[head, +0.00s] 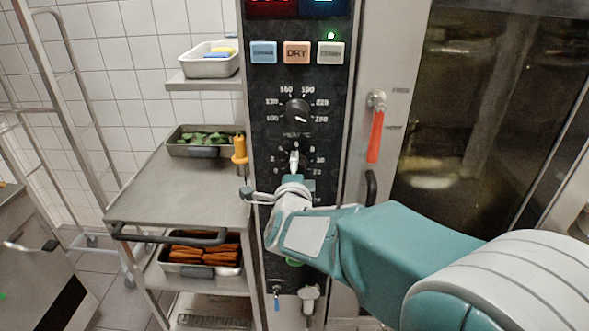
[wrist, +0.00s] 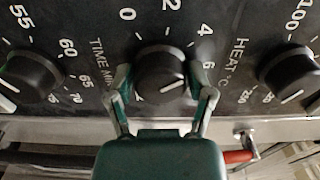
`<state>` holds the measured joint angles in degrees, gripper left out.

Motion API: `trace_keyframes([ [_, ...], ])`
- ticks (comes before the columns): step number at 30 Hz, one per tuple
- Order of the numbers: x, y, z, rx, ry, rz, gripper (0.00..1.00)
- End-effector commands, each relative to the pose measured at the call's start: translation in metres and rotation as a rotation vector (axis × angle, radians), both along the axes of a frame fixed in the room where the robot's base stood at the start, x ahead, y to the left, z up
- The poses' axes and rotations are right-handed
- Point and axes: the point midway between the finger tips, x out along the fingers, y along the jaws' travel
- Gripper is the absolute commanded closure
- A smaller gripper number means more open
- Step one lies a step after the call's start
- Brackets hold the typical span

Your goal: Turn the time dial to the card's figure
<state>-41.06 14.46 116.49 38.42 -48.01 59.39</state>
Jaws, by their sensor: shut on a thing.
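The time dial (wrist: 163,75) is a round black knob in the middle of the wrist view, beside the printed words TIME MIN and figures such as 0, 2, 4 and 6. Its white mark points right and slightly up, near the 6. My gripper (wrist: 163,98) has one finger on each side of the knob and is shut on it. In the head view, my gripper (head: 293,176) is at the panel's lower dial and hides part of it and its scale. I see no card that I can make out in either view.
The heat dial (wrist: 288,76) is close on the right in the wrist view, and another dial (wrist: 30,78) is close on the left. In the head view, a red door handle (head: 375,136) is right of the panel, and a steel trolley (head: 165,190) with trays stands left.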

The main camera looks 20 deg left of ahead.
Motion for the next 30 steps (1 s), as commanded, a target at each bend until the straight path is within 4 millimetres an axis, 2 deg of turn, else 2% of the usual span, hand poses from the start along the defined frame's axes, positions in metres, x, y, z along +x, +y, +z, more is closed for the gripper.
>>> trace_keyframes([
  [30, 0.0016, -0.0017, -0.0023, 0.925, 0.226, -0.004, 0.79],
])
